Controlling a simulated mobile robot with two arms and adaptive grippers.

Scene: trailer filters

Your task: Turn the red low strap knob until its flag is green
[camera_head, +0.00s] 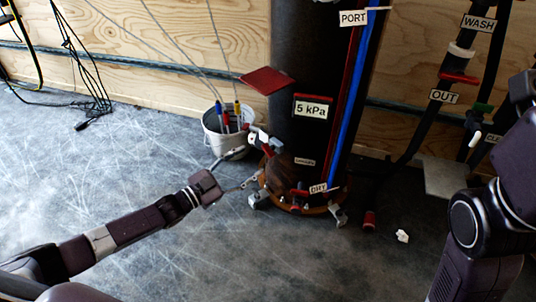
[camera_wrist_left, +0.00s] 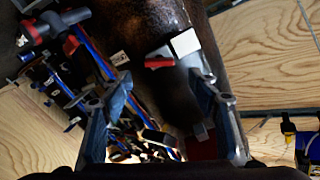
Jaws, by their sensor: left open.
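A tall black cylinder (camera_head: 298,75) stands on a rusty round base (camera_head: 312,208). Low on its left side is a small red part (camera_head: 268,149) with a white piece (camera_head: 260,135); it looks like the low strap knob, but is too small to be sure. My left gripper (camera_head: 254,166) is open at the cylinder's lower left, close to that part. In the left wrist view, my left gripper (camera_wrist_left: 160,88) has its fingers spread, with a red part (camera_wrist_left: 158,62) and a white block (camera_wrist_left: 185,42) beyond the tips. I cannot tell whether they touch. My right gripper is out of view.
A white bucket (camera_head: 212,140) with colored-handled tools stands behind the left gripper. A red plate (camera_head: 267,80) sticks out from the cylinder above. Labelled hoses (camera_head: 425,115) run down the right side. A paper scrap (camera_head: 402,236) lies on the floor.

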